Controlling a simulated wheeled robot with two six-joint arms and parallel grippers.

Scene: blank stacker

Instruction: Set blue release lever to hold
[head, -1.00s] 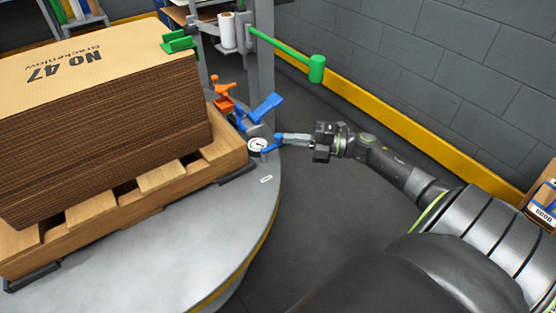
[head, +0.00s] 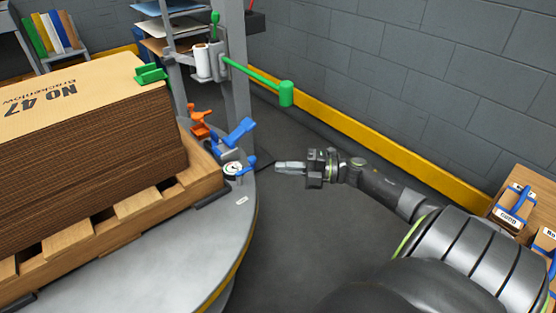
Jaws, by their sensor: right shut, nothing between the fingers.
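A blue lever (head: 235,132) with a broad paddle stands tilted up and to the right on the round grey platform, beside an orange lever (head: 200,121). A small blue handle (head: 249,163) sits just right of a white round gauge (head: 233,169) at the platform's edge. I cannot tell from markings which blue part is the release lever. My right gripper (head: 279,167) is shut and empty, its tips a short gap to the right of the small blue handle, touching nothing. My left gripper is not in view.
A tall cardboard stack (head: 90,150) on a wooden pallet (head: 130,211) fills the left. A green-ended arm (head: 286,93) reaches out from the grey post (head: 233,60). Labelled boxes (head: 515,200) stand at the right. The floor around my right gripper is clear.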

